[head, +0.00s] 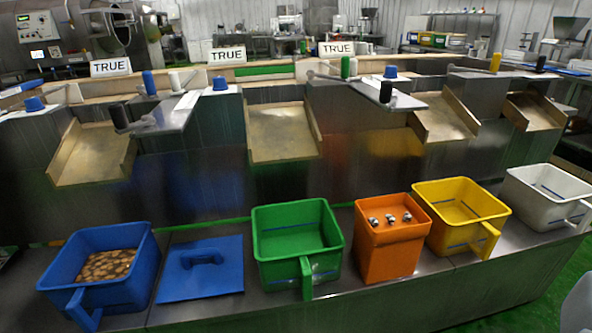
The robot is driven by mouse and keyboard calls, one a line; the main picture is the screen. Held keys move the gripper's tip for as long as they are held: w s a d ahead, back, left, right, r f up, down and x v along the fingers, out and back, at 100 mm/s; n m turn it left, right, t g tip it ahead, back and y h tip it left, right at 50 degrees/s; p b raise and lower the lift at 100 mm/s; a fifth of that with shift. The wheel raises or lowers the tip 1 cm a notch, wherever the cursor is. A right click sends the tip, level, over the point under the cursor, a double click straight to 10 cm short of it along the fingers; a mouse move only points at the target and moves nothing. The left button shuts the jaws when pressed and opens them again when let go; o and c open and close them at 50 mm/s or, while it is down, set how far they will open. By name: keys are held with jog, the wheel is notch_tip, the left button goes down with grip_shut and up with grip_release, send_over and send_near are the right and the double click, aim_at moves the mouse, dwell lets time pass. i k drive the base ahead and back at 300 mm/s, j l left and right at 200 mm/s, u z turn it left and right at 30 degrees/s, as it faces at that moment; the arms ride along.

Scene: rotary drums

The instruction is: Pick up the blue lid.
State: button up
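The blue lid (228,272) lies flat on the metal bench in the head view, left of the middle. It is a square plate with a raised handle (202,258) on top. It lies between the blue bin (130,292) on its left and the green bin (325,262) on its right. Nothing covers the lid. My gripper does not show in this view.
The blue bin holds brown pieces; the green bin looks empty. An orange bin (390,262) with small knobs on top, a yellow bin (467,205) and a white bin (550,196) stand further right. Metal chutes (283,132) and small blue knobs (220,83) are behind.

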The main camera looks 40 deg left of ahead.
aim_at(198, 269)
jog(key=u, duration=1.75)
